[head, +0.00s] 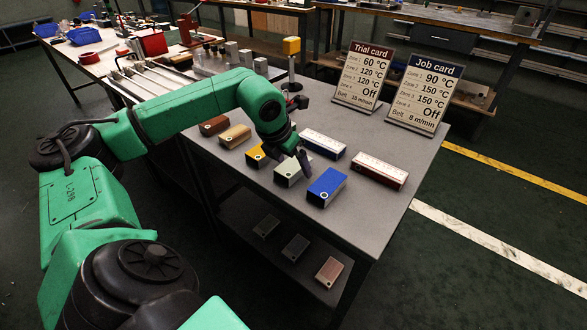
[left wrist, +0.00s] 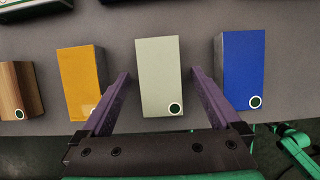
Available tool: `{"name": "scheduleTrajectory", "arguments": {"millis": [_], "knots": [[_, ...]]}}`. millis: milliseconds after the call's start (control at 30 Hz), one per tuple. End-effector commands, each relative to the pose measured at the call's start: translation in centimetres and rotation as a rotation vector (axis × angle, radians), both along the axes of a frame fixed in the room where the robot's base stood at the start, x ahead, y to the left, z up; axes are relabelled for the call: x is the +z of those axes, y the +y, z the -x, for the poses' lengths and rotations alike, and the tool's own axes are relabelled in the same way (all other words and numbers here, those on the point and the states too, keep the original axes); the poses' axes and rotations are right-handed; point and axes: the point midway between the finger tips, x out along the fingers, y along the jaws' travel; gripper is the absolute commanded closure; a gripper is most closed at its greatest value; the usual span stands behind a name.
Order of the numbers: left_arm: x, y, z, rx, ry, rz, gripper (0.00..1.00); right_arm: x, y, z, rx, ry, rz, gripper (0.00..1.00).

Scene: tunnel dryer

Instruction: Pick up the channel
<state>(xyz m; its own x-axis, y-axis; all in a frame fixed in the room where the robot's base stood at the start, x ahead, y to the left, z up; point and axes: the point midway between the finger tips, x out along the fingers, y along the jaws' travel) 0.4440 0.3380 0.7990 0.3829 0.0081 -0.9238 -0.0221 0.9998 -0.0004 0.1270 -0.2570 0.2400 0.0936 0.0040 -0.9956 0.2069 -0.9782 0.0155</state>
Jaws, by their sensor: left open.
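A pale grey-green block (head: 291,172) stands on the grey table among a row of coloured blocks. No label marks any piece as the channel. My left gripper (head: 288,155) is over this block. In the left wrist view the left gripper (left wrist: 160,76) is open, with one purple finger on each side of the pale block (left wrist: 158,58). Small gaps show between the fingers and its sides. The fingers' height against the block is hard to tell. A yellow block (left wrist: 81,75) is left of the fingers and a blue block (left wrist: 240,70) is right of them. My right gripper is not in view.
On the table (head: 399,193) are also a brown block (head: 214,125), a tan block (head: 235,135), a blue-and-white piece (head: 323,144) and a red-and-white piece (head: 379,170). A trial card (head: 360,76) and a job card (head: 424,93) stand behind. Several blocks lie on the lower shelf.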

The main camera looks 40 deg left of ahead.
Motion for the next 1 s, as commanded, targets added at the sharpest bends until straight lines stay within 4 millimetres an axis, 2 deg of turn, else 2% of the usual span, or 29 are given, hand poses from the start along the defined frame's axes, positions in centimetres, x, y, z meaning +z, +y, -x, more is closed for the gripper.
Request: {"name": "scheduleTrajectory", "arguments": {"millis": [100, 133, 267, 300, 367, 400, 600, 767, 867, 967, 1000], "knots": [[0.0, 0.0, 0.0, 0.000, 0.000, 0.000, 0.03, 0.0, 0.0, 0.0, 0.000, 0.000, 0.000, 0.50], [0.0, 0.0, 0.0, 0.000, 0.000, 0.000, 0.06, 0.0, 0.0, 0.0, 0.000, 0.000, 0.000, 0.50], [0.0, 0.0, 0.0, 0.000, 0.000, 0.000, 0.56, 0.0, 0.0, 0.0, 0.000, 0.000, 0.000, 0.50], [0.0, 0.0, 0.0, 0.000, 0.000, 0.000, 0.71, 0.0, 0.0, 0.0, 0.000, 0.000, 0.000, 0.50], [0.0, 0.0, 0.0, 0.000, 0.000, 0.000, 0.94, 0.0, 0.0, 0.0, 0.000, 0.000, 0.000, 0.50], [0.0, 0.0, 0.0, 0.000, -0.001, 0.000, 1.00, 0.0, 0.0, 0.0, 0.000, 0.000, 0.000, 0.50], [0.1, 0.0, 0.0, 0.000, -0.001, 0.000, 1.00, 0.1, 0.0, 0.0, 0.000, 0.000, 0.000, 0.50], [1.1, 0.0, 0.0, 0.000, -0.001, 0.000, 1.00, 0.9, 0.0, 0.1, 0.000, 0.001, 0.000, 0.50], [2.9, 0.0, -0.1, 0.000, -0.006, 0.001, 1.00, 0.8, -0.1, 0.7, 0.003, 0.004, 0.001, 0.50], [6.1, -0.1, -0.2, -0.001, -0.009, 0.003, 1.00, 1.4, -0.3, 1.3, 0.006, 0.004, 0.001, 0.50], [7.8, -0.1, -0.2, -0.002, -0.009, 0.004, 1.00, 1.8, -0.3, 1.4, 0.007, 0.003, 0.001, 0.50]]}}
